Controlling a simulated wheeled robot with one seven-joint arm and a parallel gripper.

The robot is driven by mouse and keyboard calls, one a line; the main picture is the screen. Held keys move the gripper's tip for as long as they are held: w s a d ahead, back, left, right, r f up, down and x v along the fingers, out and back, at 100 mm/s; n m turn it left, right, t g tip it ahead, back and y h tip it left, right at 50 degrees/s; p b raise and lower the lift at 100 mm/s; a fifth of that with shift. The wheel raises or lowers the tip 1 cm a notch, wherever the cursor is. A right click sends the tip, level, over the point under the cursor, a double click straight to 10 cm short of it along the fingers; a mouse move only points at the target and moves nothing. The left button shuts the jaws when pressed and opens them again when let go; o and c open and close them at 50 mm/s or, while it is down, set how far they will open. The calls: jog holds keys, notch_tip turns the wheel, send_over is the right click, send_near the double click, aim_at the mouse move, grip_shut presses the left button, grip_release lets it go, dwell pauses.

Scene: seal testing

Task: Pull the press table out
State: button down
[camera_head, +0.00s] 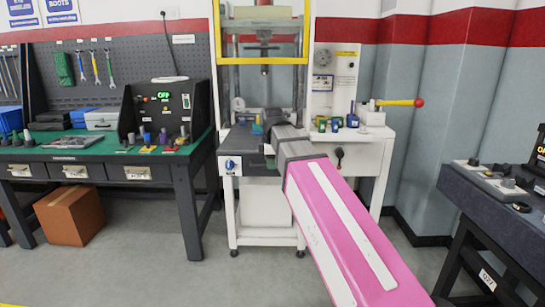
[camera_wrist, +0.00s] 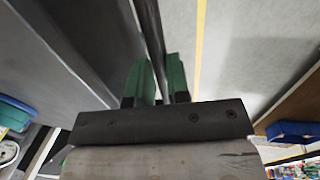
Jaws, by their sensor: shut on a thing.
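The press (camera_head: 263,72) with its yellow-edged guard stands at the back centre on a white bench. My gripper (camera_head: 269,155) is at the front edge of the press, largely covered by my pink arm. In the wrist view my gripper (camera_wrist: 160,82) has green fingers on both sides of a thin dark bar (camera_wrist: 150,30) and is shut on it. The bar appears to be the press table's handle; its join to the table is hidden.
A green-topped workbench (camera_head: 100,150) with a control box (camera_head: 165,110) stands at the left. A red-knobbed lever (camera_head: 400,102) and small coloured parts (camera_head: 335,124) are right of the press. A dark table (camera_head: 490,215) stands at the right. The floor in front is clear.

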jog(key=shift+s, duration=1.1)
jog(key=c, duration=1.1)
grip_release()
jog(key=shift+s, duration=0.15)
notch_tip(320, 180, up, 11)
jog(key=s, duration=0.1)
jog(key=shift+s+f, duration=0.2)
jog(key=shift+s, duration=0.2)
jog(key=shift+s, duration=0.1)
